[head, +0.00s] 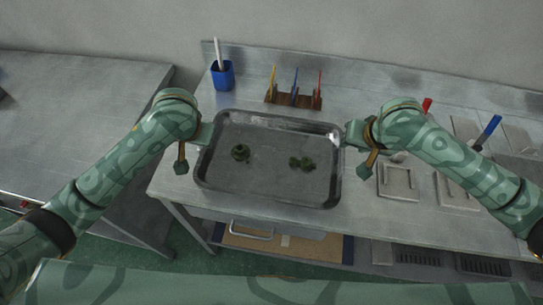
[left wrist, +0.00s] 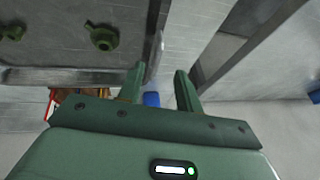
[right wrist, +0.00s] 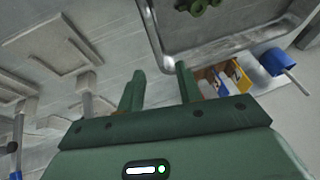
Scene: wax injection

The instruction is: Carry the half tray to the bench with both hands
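The half tray (head: 270,200) is a dark grey metal tray with a raised rim, over the steel bench (head: 170,185) in the head view. I cannot tell whether it touches the bench top. Two small dark green pieces (head: 240,152) (head: 302,164) lie in it. My left gripper (left wrist: 160,75) is at the tray's left rim, and my right gripper (right wrist: 160,78) is at its right rim. In both wrist views the fingers stand apart, with the rim close to or between their tips. Contact with the rim is not clear.
A blue cup (head: 222,75) with a white stick and a wooden rack (head: 293,99) of coloured tools stand behind the tray. Flat metal plates (head: 397,181) and blue-handled and red-handled tools lie to the right. Another steel table (head: 70,110) stands at the left, across a gap.

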